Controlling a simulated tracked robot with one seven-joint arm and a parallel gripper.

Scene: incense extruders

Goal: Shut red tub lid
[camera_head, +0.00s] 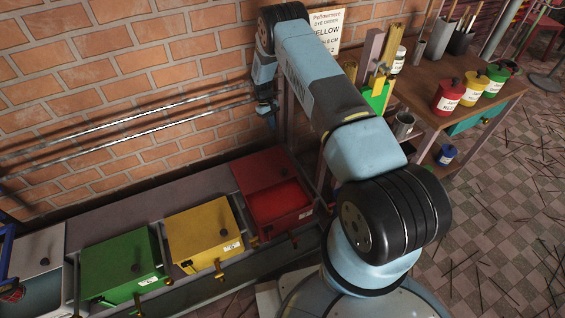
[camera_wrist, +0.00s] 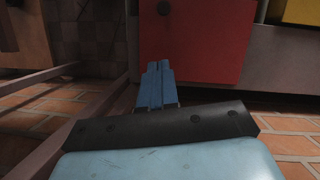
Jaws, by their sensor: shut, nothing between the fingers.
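The red tub (camera_head: 306,212) stands at the right end of the tub row by the brick wall. Its red lid (camera_head: 258,171) covers the back part, and the front part is open, showing a bright red inside. The lid also fills the upper middle of the wrist view (camera_wrist: 205,45), with a dark knob (camera_wrist: 163,8) at the top. My gripper (camera_head: 270,120) is above and behind the tub, near the wall. Its blue fingers (camera_wrist: 158,65) are shut and empty, overlapping the lid's near edge in the wrist view. I cannot tell whether they touch it.
A yellow tub (camera_head: 201,236) and a green tub (camera_head: 122,268) stand to the left, lids on. Metal rails (camera_head: 130,124) run along the wall. A wooden table (camera_head: 425,85) with red, yellow and green pots is at the right. Thin sticks litter the floor.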

